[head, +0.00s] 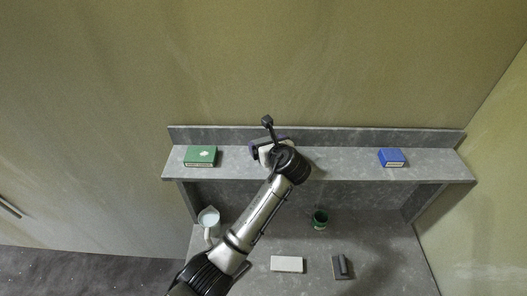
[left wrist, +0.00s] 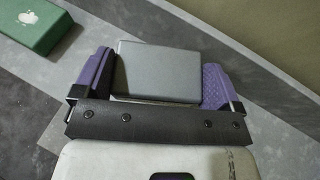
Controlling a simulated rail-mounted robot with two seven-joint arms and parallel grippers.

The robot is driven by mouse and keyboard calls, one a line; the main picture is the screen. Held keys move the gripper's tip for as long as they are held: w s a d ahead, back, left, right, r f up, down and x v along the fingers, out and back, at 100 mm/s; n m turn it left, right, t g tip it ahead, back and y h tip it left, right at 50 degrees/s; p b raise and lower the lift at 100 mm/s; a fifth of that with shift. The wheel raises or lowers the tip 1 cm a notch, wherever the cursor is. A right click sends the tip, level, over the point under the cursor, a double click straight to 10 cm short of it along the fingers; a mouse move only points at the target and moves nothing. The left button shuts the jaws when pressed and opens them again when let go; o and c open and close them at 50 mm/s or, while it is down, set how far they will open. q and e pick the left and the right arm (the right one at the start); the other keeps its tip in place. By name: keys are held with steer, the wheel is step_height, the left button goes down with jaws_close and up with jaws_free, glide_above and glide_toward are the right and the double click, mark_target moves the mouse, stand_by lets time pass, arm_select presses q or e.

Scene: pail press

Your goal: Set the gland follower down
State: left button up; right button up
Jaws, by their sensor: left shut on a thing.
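The gland follower (left wrist: 158,70) is a plain grey block in the left wrist view, between the two purple finger pads. My left gripper (left wrist: 157,82) is shut on it, with one pad against each side. In the head view my left gripper (head: 265,150) is at the grey upper shelf (head: 340,158), left of its middle, and the wrist hides most of the gripper and the block. I cannot tell whether the block touches the shelf. My right gripper is not in view.
A green box (head: 201,156) lies on the shelf to the left, a blue box (head: 391,157) to the right. Below, the counter (head: 385,265) holds a white pail (head: 209,217), a green cup (head: 320,219), a white block (head: 287,264) and a dark tool (head: 341,267). The shelf between gripper and blue box is clear.

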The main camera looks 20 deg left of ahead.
arm_select(q)
steer(key=shift+a+f, duration=0.35)
steer(key=shift+a, duration=0.4)
steer(key=shift+f+p, duration=0.6)
steer(key=shift+f, duration=1.45)
steer(key=shift+f, duration=0.15)
steer(key=o, duration=0.9)
steer(key=shift+c, duration=0.2)
steer(key=b+v, duration=0.1)
steer(key=v, duration=1.1)
steer(key=shift+b, duration=0.4)
